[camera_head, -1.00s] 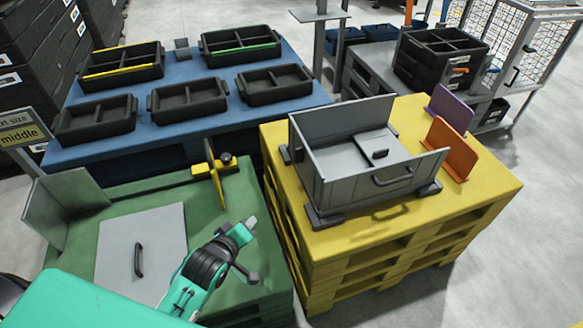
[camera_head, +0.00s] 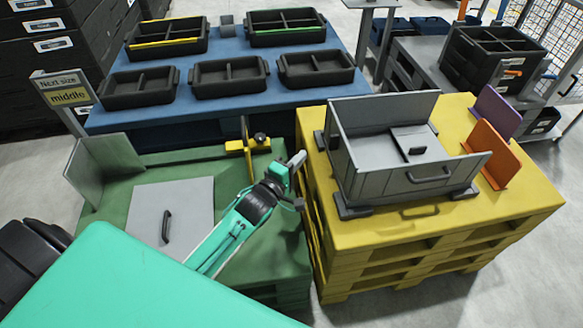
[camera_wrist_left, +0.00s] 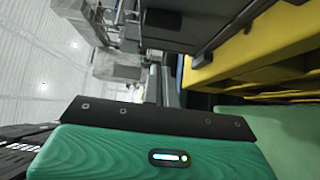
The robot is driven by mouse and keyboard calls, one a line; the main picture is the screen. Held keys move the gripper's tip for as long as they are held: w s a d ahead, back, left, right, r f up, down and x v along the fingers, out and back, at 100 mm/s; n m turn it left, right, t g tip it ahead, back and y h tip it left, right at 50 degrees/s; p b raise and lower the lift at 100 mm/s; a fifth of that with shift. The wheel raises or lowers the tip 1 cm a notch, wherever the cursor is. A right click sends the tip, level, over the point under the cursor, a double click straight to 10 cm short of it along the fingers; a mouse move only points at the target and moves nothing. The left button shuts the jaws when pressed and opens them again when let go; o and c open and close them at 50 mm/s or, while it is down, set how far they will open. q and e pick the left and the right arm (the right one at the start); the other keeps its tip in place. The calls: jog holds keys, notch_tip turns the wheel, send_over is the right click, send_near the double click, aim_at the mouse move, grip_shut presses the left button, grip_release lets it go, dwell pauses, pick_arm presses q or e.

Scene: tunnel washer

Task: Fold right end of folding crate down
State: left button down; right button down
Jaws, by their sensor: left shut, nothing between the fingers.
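The grey folding crate (camera_head: 375,188) stands on a yellow pallet stack (camera_head: 520,205). Its back wall (camera_head: 385,112) and left end are upright, and its front wall with a handle stands too. No upright wall shows at its right end; a panel with a dark handle (camera_head: 412,142) lies low inside, near that end. My left gripper (camera_head: 298,159) is shut and empty, left of the crate and apart from it, above the gap between the green table and the pallets. My right gripper is out of view.
An orange plate (camera_head: 490,154) and a purple plate (camera_head: 497,112) stand right of the crate. The green table (camera_head: 235,210) bears a grey panel with a handle (camera_head: 172,215) and a yellow stop (camera_head: 247,143). Black trays (camera_head: 230,77) stand on the blue table behind.

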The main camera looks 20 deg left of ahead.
aim_at(334, 150)
pick_arm(q)
jog(key=w+d, duration=0.4)
jog(key=w, duration=0.1)
jog(key=shift+w, duration=0.4)
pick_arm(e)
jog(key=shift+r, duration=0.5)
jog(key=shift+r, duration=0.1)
pick_arm(q)
jog(key=shift+r, duration=0.1)
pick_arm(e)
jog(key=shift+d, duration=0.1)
